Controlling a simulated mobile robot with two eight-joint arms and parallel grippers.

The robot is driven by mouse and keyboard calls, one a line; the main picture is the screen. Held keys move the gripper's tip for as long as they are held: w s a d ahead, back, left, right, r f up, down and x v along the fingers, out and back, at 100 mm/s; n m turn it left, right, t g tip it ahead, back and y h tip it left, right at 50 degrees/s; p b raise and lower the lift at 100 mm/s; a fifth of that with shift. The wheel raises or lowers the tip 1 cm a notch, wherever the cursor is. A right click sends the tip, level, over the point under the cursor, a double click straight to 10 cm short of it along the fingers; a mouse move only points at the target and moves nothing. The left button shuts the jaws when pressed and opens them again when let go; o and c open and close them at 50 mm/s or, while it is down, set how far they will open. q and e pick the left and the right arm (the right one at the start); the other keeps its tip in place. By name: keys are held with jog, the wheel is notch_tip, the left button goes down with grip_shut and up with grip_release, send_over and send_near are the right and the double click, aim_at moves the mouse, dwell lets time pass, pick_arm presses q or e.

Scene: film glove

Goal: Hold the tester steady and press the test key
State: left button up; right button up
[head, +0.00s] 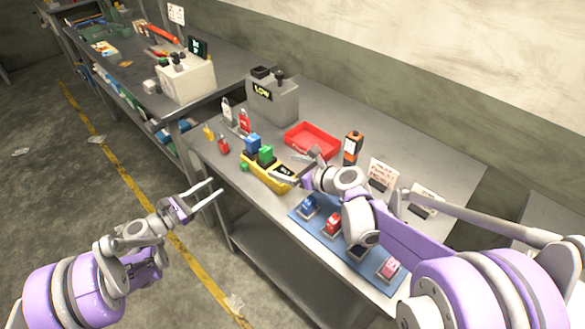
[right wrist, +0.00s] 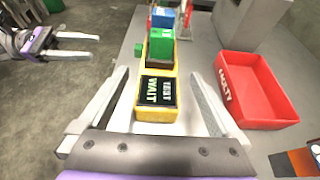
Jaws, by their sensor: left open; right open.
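The yellow tester (head: 262,173) lies on the bench near its front edge. A green block (head: 265,154) and a blue block (head: 253,142) sit on it. In the right wrist view, the tester (right wrist: 143,113) has a dark screen (right wrist: 158,91) reading "TEST" and "WAIT". A small green knob (head: 244,167) shows at its side; I cannot tell if it is the test key. My right gripper (head: 290,164) is open, its fingers either side of the tester's screen end in the wrist view, seemingly apart from it. My left gripper (head: 214,188) is open and empty, off the bench's front edge.
A red tray (head: 312,139), marked "FAULTY" in part, stands behind the tester. A grey box (head: 272,100) reading "LOW" is at the back. A blue mat (head: 318,222) with several coloured items lies right. An orange-black device (head: 352,147) stands behind my right gripper.

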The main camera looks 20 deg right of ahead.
aim_at(269, 161)
jog(key=x, duration=0.8)
jog(key=shift+w+a+f, duration=0.15)
jog(key=shift+w+f, duration=0.05)
jog(key=shift+w, duration=0.1)
jog(key=shift+c, duration=0.3)
jog(key=c, duration=1.4)
pick_arm(q)
jog(key=shift+c, duration=0.3)
pick_arm(e)
grip_shut()
pick_arm(q)
grip_shut()
